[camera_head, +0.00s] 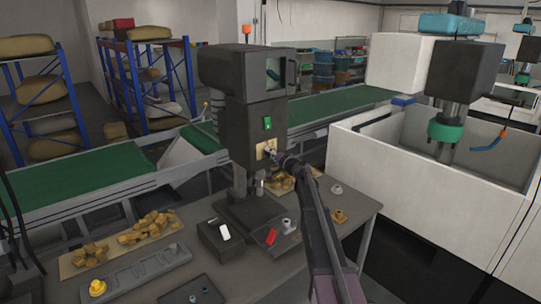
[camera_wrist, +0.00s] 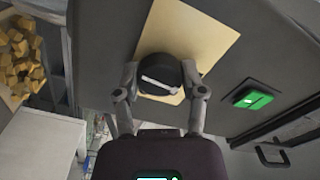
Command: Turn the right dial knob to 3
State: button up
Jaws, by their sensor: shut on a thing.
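A round black dial knob (camera_wrist: 160,68) with a white pointer line sits on a pale yellow plate (camera_wrist: 208,38) on the machine's dark face. The pointer runs slantwise across the knob, its right end lower in the wrist view. My gripper (camera_wrist: 161,82) is shut on the knob, one finger against each side. No numbers on the plate can be read. In the head view the plate (camera_head: 262,151) is small, and my gripper (camera_head: 277,156) reaches it from the lower right, hiding the knob. I cannot make out a second knob.
A green switch (camera_head: 267,123) is above the plate on the dark press-like machine (camera_head: 240,75); it shows in the wrist view too (camera_wrist: 252,97). The grey table (camera_head: 350,195) below holds small parts and yellowish blocks (camera_head: 150,222). A white tank (camera_head: 430,190) stands at right.

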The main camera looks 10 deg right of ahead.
jog(key=m, duration=0.4)
jog(key=shift+m, duration=1.7)
jog(key=shift+w, duration=0.1)
jog(key=o, duration=1.1)
jog(key=shift+o, duration=0.2)
jog(key=v, duration=1.2)
